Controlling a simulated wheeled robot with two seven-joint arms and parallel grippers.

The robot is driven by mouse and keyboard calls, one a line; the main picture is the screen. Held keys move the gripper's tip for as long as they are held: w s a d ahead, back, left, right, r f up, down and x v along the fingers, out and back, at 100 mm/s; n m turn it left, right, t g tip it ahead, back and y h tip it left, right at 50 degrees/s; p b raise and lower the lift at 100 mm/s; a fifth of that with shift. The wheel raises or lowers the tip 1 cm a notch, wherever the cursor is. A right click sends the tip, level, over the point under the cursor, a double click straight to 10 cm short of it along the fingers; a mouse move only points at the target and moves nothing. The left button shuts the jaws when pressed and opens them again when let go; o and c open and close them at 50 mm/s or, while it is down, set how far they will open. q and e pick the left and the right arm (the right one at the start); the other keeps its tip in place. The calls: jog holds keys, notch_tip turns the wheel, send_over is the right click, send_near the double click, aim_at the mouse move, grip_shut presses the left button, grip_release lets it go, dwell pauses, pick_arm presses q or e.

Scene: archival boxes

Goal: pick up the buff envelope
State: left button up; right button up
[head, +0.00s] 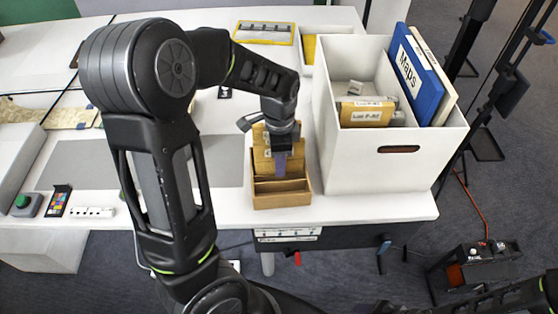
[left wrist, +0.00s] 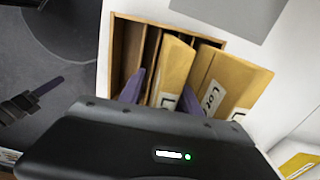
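A small brown divided sorter (head: 282,199) stands near the table's front edge, and its compartments show in the left wrist view (left wrist: 115,52). Two buff envelopes stand in it, tilted: one (left wrist: 173,66) in the middle and one with a white "Lot" label (left wrist: 232,78) to its right. My left gripper (left wrist: 161,95) points down into the sorter, its two purple fingers apart on either side of the middle envelope. In the head view my left gripper (head: 281,160) hides part of the envelopes (head: 262,160). Whether the fingers touch the envelope is unclear. My right gripper is out of view.
A tall white box (head: 375,170) stands right of the sorter, holding a blue "Maps" binder (head: 415,75) and a labelled yellow packet (head: 366,113). A white tray (head: 335,30) is behind. A grey mat (head: 220,160) lies left. Dark floor lies beyond the table edge.

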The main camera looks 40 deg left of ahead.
pick_arm(q)
jog(key=shift+c, duration=0.4)
grip_shut()
dwell(0.4)
